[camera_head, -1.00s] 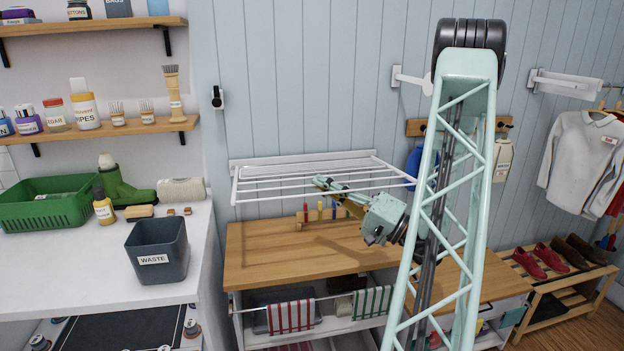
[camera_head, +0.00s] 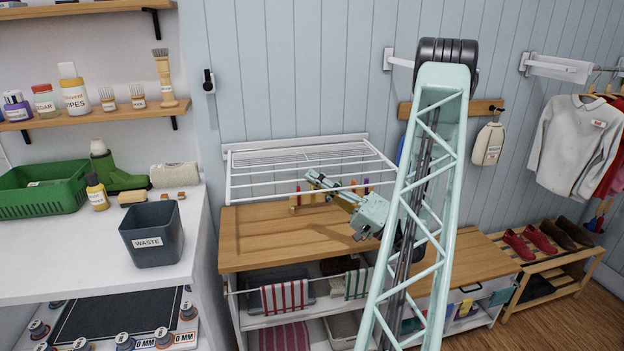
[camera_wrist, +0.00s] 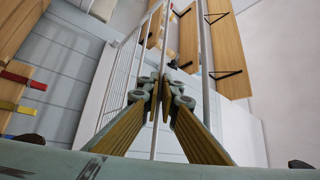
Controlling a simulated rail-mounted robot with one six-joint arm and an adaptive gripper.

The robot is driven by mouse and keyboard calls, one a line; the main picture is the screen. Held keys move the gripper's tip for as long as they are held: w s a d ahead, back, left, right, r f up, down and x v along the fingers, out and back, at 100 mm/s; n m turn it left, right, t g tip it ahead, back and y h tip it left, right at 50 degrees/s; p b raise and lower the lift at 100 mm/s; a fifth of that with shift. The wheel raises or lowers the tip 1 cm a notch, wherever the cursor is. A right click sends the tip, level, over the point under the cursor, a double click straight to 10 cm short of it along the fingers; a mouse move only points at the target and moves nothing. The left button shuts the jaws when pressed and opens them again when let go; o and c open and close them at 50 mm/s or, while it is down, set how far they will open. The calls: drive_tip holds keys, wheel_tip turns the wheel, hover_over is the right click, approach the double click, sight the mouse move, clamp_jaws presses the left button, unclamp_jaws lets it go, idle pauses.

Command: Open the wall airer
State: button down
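The wall airer (camera_head: 232,188) is a white wire rack on the panelled wall above the wooden counter. In the head view its frame stands out from the wall, with several thin bars across it. My gripper (camera_head: 311,179) is at the front part of the rack, its fingers among the bars. In the wrist view the gripper (camera_wrist: 160,88) has its fingertips drawn close together, with a white airer bar (camera_wrist: 166,35) running between them. The fingers appear shut on that bar; their exact contact is partly hidden. A second bar (camera_wrist: 204,45) passes to the right.
The wooden counter (camera_head: 250,245) lies below the airer, with pegs in a block (camera_head: 296,203) behind the gripper. A grey waste bin (camera_head: 150,235) and green basket (camera_head: 40,195) stand on the white worktop at left. Towels (camera_head: 285,296) hang below the counter.

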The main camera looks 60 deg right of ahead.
drive_tip(key=shift+f, duration=0.3)
drive_tip(key=c, duration=3.1)
unclamp_jaws()
drive_tip(key=shift+o, duration=0.7)
drive_tip(key=shift+r, duration=0.15)
drive_tip(key=shift+s, duration=0.1)
drive_tip(key=v, duration=1.1)
drive_tip(key=shift+s, duration=0.35)
